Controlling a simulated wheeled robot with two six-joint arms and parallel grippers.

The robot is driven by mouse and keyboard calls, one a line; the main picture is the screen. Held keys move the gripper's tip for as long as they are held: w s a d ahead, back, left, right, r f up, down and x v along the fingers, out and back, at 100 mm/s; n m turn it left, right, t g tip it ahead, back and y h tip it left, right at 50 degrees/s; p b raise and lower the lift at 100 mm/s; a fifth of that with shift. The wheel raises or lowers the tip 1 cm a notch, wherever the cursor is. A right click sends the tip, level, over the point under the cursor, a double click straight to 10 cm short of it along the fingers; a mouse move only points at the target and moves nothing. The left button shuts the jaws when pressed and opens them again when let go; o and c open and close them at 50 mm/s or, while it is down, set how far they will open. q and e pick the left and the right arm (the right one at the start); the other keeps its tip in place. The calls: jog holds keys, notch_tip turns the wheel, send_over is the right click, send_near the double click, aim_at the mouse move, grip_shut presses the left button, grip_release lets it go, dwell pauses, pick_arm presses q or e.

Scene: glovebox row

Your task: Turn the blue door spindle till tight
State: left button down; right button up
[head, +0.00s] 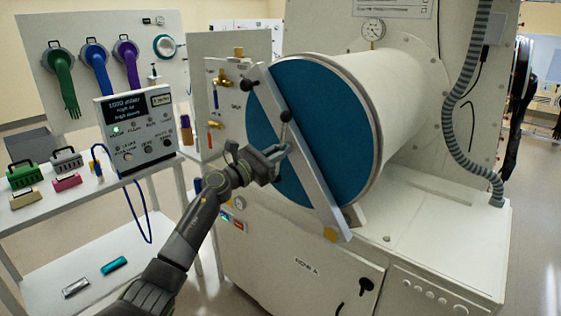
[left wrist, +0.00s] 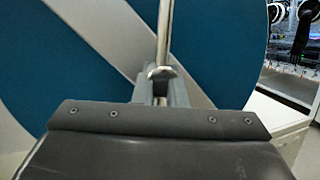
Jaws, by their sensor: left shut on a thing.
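The blue door (head: 262,110) is a round disc closing the front end of a large white cylinder. A pale metal bar (head: 312,185) crosses it at a slant. The door spindle handle (head: 285,128), a thin rod with a dark knob at its upper end, stands near the middle of the bar. My left gripper (head: 284,151) is shut on the spindle handle's lower part. In the left wrist view the shiny rod (left wrist: 165,35) rises from between the jaws (left wrist: 161,88), in front of the bar and blue door. The jaws hide the rod's lower end. My right gripper is not in view.
A white control box (head: 137,132) stands on the shelf at left, with coloured blocks beside it. A panel with gloves (head: 95,65) is behind. The white cabinet (head: 300,262) lies below the cylinder. A grey corrugated hose (head: 466,100) hangs at right.

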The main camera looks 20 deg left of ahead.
pick_arm(q)
jog(key=m+b, duration=0.2)
jog(key=shift+f+m+g, duration=0.25)
jog(key=shift+m+g, duration=0.05)
jog(key=shift+g, duration=0.1)
jog(key=shift+r+m+g+b, duration=0.15)
jog(key=shift+m+g+b, duration=0.15)
jog(key=shift+m+b, duration=0.65)
jog(key=shift+a, duration=0.1)
jog(key=c, duration=1.5)
grip_release()
jog(key=shift+r, duration=0.1)
